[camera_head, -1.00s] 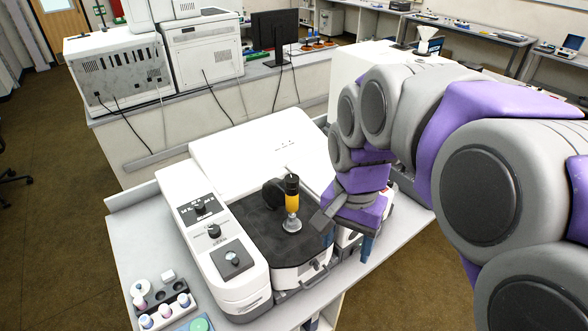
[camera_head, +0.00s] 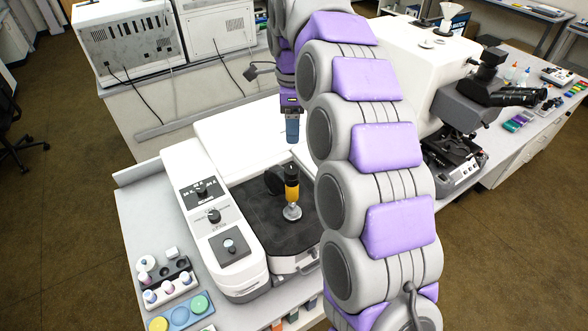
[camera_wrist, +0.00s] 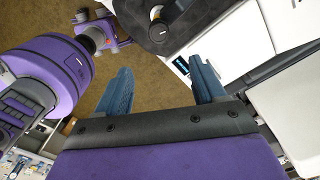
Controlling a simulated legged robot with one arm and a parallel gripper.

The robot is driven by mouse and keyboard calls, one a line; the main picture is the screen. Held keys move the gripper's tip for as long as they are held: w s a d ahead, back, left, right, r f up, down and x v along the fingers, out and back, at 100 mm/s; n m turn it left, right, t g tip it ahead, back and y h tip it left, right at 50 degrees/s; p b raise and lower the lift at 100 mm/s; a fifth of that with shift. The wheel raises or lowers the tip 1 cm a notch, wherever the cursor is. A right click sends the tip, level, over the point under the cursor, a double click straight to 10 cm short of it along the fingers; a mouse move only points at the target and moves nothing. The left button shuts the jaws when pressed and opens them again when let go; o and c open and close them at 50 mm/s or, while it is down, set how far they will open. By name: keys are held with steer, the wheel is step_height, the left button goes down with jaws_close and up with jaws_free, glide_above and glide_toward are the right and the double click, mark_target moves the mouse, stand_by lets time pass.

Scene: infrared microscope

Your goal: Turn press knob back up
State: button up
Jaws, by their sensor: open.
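The press knob (camera_head: 292,190) has a black top, a yellow body and a silver foot. It stands upright on the dark top plate (camera_head: 262,222) of the white instrument. My gripper (camera_head: 292,128) hangs above and behind the knob in the head view, apart from it, with blue fingers pointing down. In the wrist view my gripper (camera_wrist: 160,68) has its fingers spread with nothing between them. A dark round part with a pale and yellowish tip (camera_wrist: 157,14) shows beyond the fingers there, probably the knob.
The instrument's control panel (camera_head: 212,215) has dark knobs and stands left of the plate. A tray of vials (camera_head: 165,285) sits at the front left. A microscope (camera_head: 465,130) stands to the right. My arm hides the plate's right side.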

mark_target(290, 169)
steer(key=f, duration=1)
steer(key=f+b, duration=0.1)
steer(key=f, duration=0.5)
steer(key=shift+a, duration=0.4)
steer(key=shift+a+f, duration=0.15)
steer(key=shift+f, duration=0.35)
steer(key=shift+d, duration=0.2)
steer(key=shift+d, duration=0.15)
steer(key=shift+c, duration=0.3)
steer(key=c, duration=1)
steer(key=shift+n, duration=0.4)
